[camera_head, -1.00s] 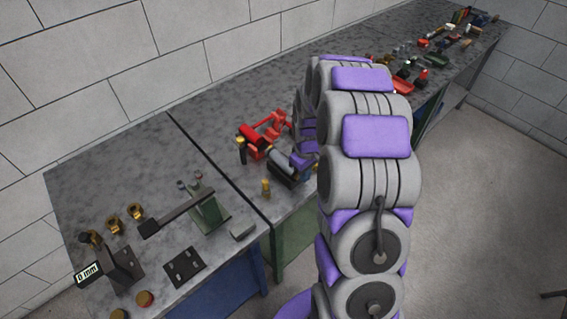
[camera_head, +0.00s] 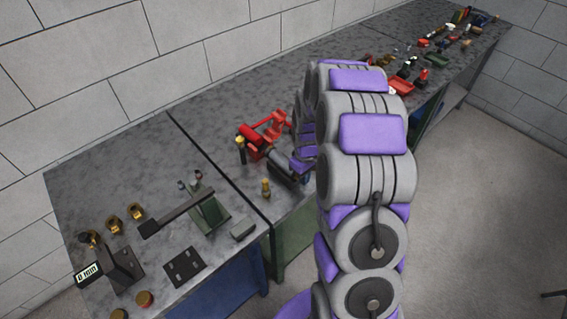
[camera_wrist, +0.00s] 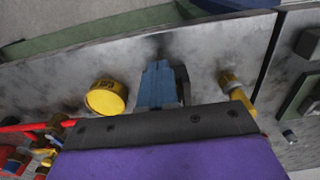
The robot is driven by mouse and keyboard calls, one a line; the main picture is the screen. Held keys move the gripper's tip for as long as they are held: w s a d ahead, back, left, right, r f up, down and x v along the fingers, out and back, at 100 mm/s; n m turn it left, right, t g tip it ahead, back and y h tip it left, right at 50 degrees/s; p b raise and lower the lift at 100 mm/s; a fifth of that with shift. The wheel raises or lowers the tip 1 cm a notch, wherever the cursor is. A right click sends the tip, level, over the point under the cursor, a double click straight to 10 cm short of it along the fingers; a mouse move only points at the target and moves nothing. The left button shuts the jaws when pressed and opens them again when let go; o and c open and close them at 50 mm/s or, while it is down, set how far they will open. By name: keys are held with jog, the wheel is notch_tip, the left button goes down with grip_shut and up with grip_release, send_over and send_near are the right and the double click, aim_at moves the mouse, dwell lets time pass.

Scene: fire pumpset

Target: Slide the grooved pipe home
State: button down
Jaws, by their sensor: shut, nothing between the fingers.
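A dark grey cylinder (camera_head: 282,165), which looks like the grooved pipe, lies beside the red fixture (camera_head: 262,134) on the bench. Its right end is partly hidden by my arm, so I cannot tell how far it is seated. My gripper (camera_wrist: 165,72) shows in the wrist view as close bluish-grey and dark pieces beyond the dark mounting plate. It is shut and empty, pointing down at the bench. In the head view my wrist is close to the cylinder's right end; whether they touch cannot be told.
A yellow round cap (camera_wrist: 106,97) and a brass fitting (camera_wrist: 236,90) flank my gripper. A green stand with a dark lever (camera_head: 208,208) is on the left bench, past a dark seam. Several small parts and a red tray (camera_head: 401,86) are farther right.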

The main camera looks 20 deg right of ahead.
jog(key=shift+w+a+p, duration=0.3)
jog(key=shift+w+a, duration=0.05)
jog(key=shift+w, duration=0.6)
jog(key=shift+w+a+p, duration=0.35)
jog(key=shift+w+a, duration=0.05)
jog(key=shift+w, duration=0.6)
jog(key=shift+w+a+p, duration=0.3)
jog(key=shift+w+a, duration=0.05)
jog(key=shift+w, duration=0.6)
dwell(2.1)
jog(key=shift+s+d, duration=0.1)
jog(key=shift+s, duration=0.05)
jog(key=shift+s+d, duration=0.15)
jog(key=shift+s, duration=0.25)
jog(key=shift+r, duration=0.15)
jog(key=shift+r+p, duration=1.35)
jog(key=shift+r, duration=2.05)
